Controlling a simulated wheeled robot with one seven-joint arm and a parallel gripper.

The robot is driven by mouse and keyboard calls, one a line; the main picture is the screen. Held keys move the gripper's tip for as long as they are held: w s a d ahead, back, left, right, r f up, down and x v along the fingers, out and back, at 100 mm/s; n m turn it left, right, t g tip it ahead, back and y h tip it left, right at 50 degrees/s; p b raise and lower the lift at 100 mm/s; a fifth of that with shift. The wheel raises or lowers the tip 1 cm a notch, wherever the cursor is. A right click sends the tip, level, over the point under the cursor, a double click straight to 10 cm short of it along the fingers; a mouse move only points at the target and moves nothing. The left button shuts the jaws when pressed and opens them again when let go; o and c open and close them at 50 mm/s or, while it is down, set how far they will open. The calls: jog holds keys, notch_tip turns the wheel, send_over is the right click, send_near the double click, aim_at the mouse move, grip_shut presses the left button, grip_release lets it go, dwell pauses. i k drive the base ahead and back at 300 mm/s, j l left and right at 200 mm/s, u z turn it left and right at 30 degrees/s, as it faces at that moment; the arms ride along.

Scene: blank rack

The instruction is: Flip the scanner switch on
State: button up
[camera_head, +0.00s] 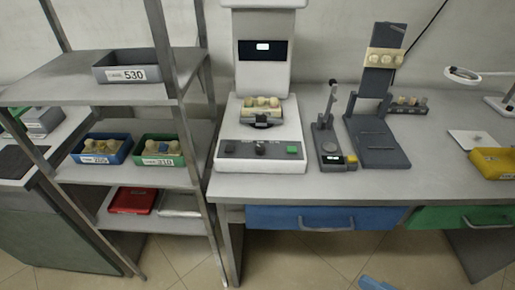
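A tall white machine (265,80), which may be the scanner, stands on the workbench left of centre. It has a small lit screen (263,47) on its column and a dark front panel (245,149). The panel carries a dark knob or switch (260,148), another dark control (230,147) at its left and a green button (292,150) at its right. The switch position is too small to tell. A holder with several cream blanks (262,103) sits on the machine's base. I cannot make out my gripper in the view.
A grey shelf rack (110,80) stands left, with a grey bin marked 530 (133,74), a blue bin (122,156) and a green bin (165,158). Dark devices (378,152) stand right of the machine. A blue object (374,284) shows low, partly cut off.

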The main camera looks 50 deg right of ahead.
aim_at(230, 147)
jog(key=k+l+z, duration=0.15)
jog(key=z, duration=0.2)
jog(key=k+l+z, duration=0.2)
jog(key=z, duration=0.15)
jog(key=k+l+z, duration=0.35)
jog(key=i+j, duration=0.1)
